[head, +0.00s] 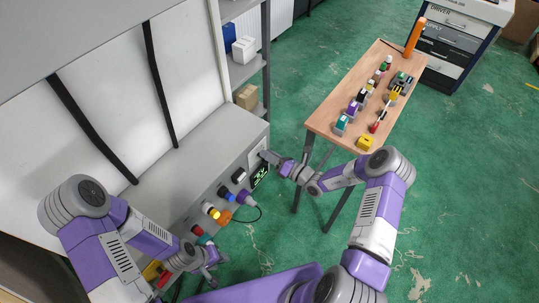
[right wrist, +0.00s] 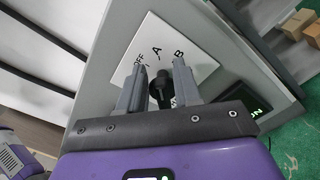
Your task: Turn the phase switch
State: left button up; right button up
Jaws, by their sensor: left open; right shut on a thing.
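The phase switch is a black knob (right wrist: 160,88) on a white plate (right wrist: 204,62) with the letters A and B and a partly covered OFF. In the right wrist view the knob stands between the fingers of my right gripper (right wrist: 158,82), which is shut on it. The knob's top end lies below the A, but its exact setting is hard to tell. In the head view my right gripper (head: 266,156) reaches the plate (head: 257,149) on the grey cabinet's end. My left gripper (head: 214,268) is open and empty near the cabinet's lower front.
The grey cabinet (head: 180,165) carries a dark display (head: 260,176) with green signs, and several coloured plugs and buttons along its front. A wooden table (head: 340,100) with several small parts stands at the right. Green floor lies between them.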

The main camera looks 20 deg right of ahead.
jog(key=o, duration=0.7)
jog(key=p+v, duration=0.1)
jog(key=v, duration=0.6)
jog(key=shift+s+d, duration=0.25)
jog(key=shift+s, duration=0.05)
